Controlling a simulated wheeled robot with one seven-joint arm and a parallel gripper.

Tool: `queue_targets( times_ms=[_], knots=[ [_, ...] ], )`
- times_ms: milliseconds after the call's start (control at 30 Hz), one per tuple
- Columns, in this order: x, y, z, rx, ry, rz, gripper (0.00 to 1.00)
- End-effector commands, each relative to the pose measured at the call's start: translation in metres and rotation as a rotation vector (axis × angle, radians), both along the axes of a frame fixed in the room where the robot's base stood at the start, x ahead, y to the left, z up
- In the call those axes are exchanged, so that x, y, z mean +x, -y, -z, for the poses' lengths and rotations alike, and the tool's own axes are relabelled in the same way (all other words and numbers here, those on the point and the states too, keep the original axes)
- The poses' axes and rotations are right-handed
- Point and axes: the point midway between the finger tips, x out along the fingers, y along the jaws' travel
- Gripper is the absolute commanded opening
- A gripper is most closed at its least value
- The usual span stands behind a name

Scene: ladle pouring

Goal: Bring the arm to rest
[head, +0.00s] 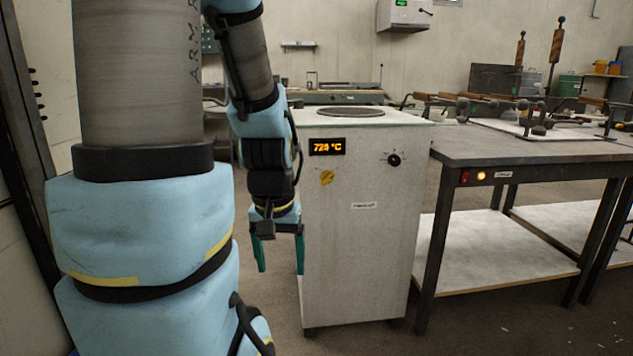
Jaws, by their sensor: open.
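My gripper (281,256) hangs at the end of my arm, left of the picture's middle, with its two green fingers pointing down. The fingers are apart and nothing is between them. The gripper is in front of the left edge of the white furnace cabinet (365,240); whether it touches the cabinet I cannot tell. My arm's upper links fill the left of the view, and the forearm comes down from the top.
The furnace has an orange temperature display (327,146), a black knob (394,160) and a round top opening (351,112). A dark workbench (465,150) with tools stands to its right, with a pale lower shelf (495,256). A wall box (404,14) hangs behind.

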Motion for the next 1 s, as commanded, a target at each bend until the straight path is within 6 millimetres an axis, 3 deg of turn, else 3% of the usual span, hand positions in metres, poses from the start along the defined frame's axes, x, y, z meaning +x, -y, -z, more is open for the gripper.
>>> queue_targets(
  times_ms=[33,400,600,800,1000],
  knots=[
    [0.0,0.0,-0.034,0.0,0.0,0.0,0.78],
    [0.0,0.0,-0.151,0.0,0.001,-0.001,0.78],
    [0.0,0.0,-0.203,0.0,0.001,-0.001,0.78],
    [0.0,0.0,-0.224,0.0,0.001,-0.001,0.78],
    [0.0,0.0,-0.224,0.0,0.001,-0.001,0.78]
  ],
)
